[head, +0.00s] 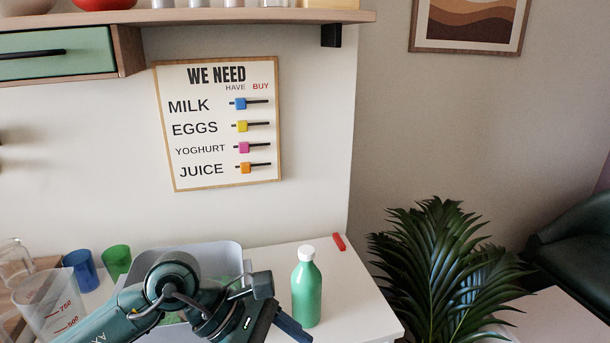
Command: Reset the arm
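My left arm comes in from the lower left, dark green and grey. It passes in front of a grey tub on the white counter. My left gripper (290,327) points down and to the right near the bottom edge of the head view. A dark finger shows to the left of a green bottle with a white cap (306,290), apart from it as far as I can see. The view does not show whether the gripper is open or shut. My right gripper is not in view.
The grey tub (222,252) is partly hidden by my arm. A measuring jug (48,300), a blue cup (80,270) and a green cup (117,261) stand at left. A red object (339,242) lies at the counter's back right. A shopping board (217,124) hangs behind; a plant (440,265) stands right.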

